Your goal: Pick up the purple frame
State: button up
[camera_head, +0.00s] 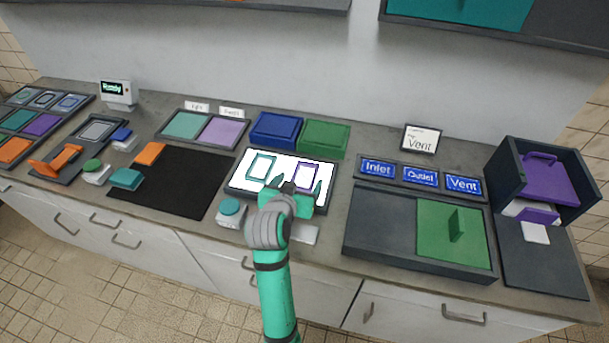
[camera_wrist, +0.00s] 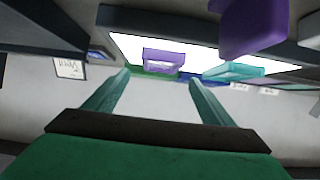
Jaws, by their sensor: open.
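The purple frame (camera_head: 308,166) lies on the right part of a bright white light panel (camera_head: 236,185) with a dark rim. Its lower part is close to my gripper in the head view. My gripper (camera_head: 297,186) is open and empty, over the near right part of the panel. In the wrist view the purple frame (camera_wrist: 162,54) appears just beyond and between the two teal fingertips (camera_wrist: 158,76). No contact shows. A teal frame (camera_head: 262,155) lies on the left of the panel, and it also shows in the wrist view (camera_wrist: 236,72).
A purple block-like thing (camera_wrist: 252,25) is close to the wrist camera, beside the panel. A teal button box (camera_head: 230,211) stands at the panel's near left corner. Blue (camera_head: 276,128) and green (camera_head: 325,136) trays stand behind. A dark mat (camera_head: 180,182) lies left, a divided tray (camera_head: 380,225) right.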

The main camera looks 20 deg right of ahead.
aim_at(304, 174)
jog(key=shift+x, duration=2.9)
jog(key=shift+a+f, duration=0.1)
jog(key=shift+f, duration=0.05)
jog(key=shift+c, duration=0.7)
jog(key=shift+s, duration=0.1)
jog(key=c, duration=1.1)
jog(key=shift+c, duration=0.2)
